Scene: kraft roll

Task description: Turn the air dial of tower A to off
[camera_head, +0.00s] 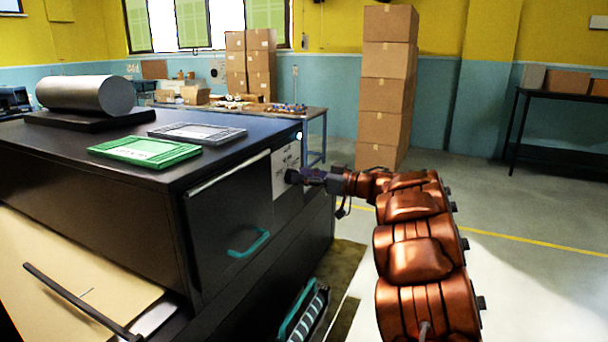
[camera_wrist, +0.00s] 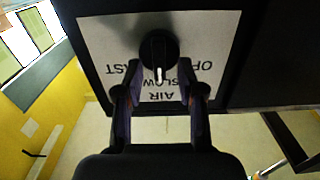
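The air dial (camera_wrist: 159,55) is a round black knob on a white label panel (camera_wrist: 100,35) that reads AIR and SLOW. The wrist view shows this lettering upside down. The dial's white mark points down in that view, at the word SLOW. A partly hidden word ending in AST is at the left and one starting with O at the right. In the head view the panel (camera_head: 284,165) is on the dark cabinet's side. My gripper (camera_head: 297,177) is open, its fingers on either side of the dial's lower part. I cannot tell whether they touch it.
The dark cabinet top (camera_head: 80,145) holds a green frame (camera_head: 145,151), a grey frame (camera_head: 197,133) and a metal roll (camera_head: 88,95). A teal handle (camera_head: 249,243) is on the cabinet front. Stacked cartons (camera_head: 385,90) stand behind.

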